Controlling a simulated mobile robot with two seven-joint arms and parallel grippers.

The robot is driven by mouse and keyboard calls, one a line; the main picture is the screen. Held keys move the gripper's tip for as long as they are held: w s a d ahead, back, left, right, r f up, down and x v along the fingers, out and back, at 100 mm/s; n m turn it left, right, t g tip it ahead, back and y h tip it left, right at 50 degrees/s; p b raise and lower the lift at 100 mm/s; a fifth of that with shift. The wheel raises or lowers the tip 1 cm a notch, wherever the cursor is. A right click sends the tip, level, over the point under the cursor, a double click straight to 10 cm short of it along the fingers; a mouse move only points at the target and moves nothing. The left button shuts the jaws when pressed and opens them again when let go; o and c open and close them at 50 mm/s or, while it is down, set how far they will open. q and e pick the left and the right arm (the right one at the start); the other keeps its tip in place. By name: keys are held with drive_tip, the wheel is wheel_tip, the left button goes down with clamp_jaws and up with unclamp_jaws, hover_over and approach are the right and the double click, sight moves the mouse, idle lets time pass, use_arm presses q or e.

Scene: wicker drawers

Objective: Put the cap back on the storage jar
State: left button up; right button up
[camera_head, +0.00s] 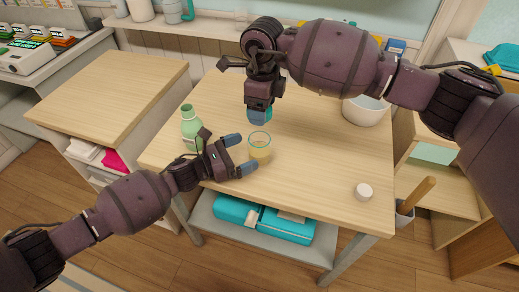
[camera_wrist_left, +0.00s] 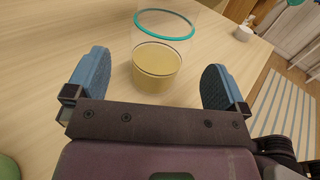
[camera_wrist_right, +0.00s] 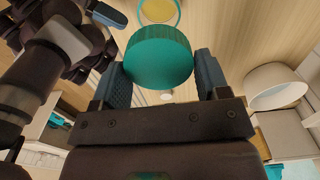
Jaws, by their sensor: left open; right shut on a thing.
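The storage jar (camera_head: 259,148) is a clear cylinder with yellowish contents, standing upright and uncapped on the wooden table. In the left wrist view the jar (camera_wrist_left: 156,66) shows a teal ring near its top and sits between the open fingers of my left gripper (camera_wrist_left: 157,82). In the head view my left gripper (camera_head: 239,155) is around the jar, its fingers apart. My right gripper (camera_wrist_right: 160,76) is shut on the teal cap (camera_wrist_right: 158,57), a round disc. In the head view my right gripper (camera_head: 259,112) is above the table, behind the jar; the cap there is mostly hidden.
A green bottle (camera_head: 190,124) stands left of the jar, close to my left arm. A small white round object (camera_head: 363,191) lies at the table's front right. A white bowl (camera_head: 365,108) stands at the right. The table (camera_head: 310,170) is clear between them.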

sight(260, 145)
use_arm(q)
drive_tip(key=shift+x, duration=2.8)
drive_tip(key=shift+c, duration=0.2)
drive_tip(key=c, duration=1.3)
use_arm(e)
drive_tip(key=shift+f, duration=2.5)
drive_tip(key=shift+f, duration=0.9)
drive_tip(key=shift+f, duration=0.6)
